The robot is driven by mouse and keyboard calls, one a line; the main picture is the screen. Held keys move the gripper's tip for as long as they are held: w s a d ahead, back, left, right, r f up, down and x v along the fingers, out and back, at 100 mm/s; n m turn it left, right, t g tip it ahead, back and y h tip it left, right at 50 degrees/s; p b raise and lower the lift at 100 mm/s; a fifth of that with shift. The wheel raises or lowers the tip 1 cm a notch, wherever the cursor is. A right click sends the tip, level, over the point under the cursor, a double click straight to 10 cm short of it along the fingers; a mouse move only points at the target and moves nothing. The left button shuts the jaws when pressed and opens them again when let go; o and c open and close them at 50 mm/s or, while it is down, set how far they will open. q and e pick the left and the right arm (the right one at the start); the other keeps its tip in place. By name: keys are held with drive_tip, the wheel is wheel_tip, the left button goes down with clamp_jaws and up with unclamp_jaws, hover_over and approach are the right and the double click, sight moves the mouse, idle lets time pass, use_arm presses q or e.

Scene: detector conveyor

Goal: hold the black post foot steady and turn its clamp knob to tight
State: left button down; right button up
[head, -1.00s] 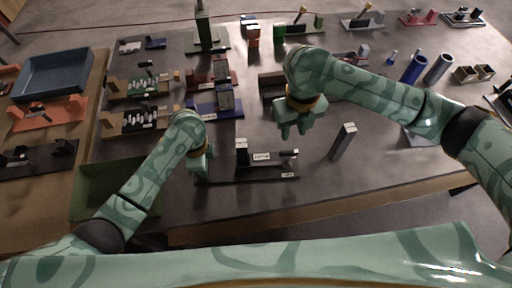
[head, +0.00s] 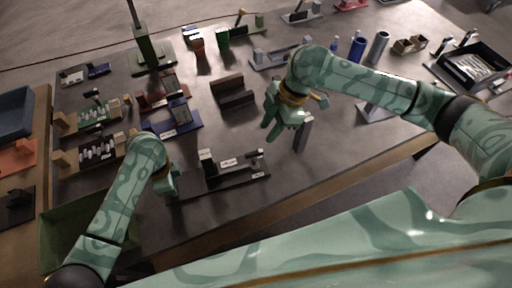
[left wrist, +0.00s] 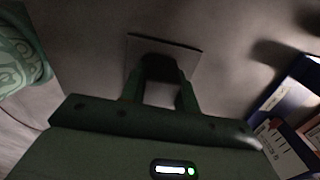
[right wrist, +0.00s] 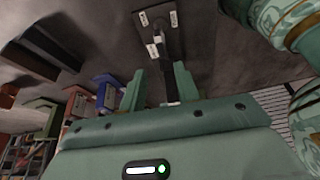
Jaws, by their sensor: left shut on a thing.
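The black post foot (left wrist: 160,68) shows in the left wrist view as a dark block on a square dark plate. My left gripper (left wrist: 160,95) has one finger on each side of it and is shut on it. In the head view my left gripper (head: 172,186) is low at the table's front left, and the foot is hidden there. My right gripper (head: 280,122) is open beside a dark grey upright post (head: 304,133). In the right wrist view a dark bar stands between the fingers of my right gripper (right wrist: 160,85); contact is unclear. I cannot make out the clamp knob.
A long black fixture (head: 225,179) with white labels lies between my grippers. It also shows in the right wrist view (right wrist: 160,35). A blue fixture (head: 178,127) and a dark slotted block (head: 232,93) stand behind. A green tray (head: 80,225) is at the front left.

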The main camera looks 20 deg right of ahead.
sight(254, 152)
drive_tip(key=x, duration=0.9)
drive_tip(key=shift+a+f, duration=0.1)
drive_tip(key=shift+f, duration=0.3)
clamp_jaws()
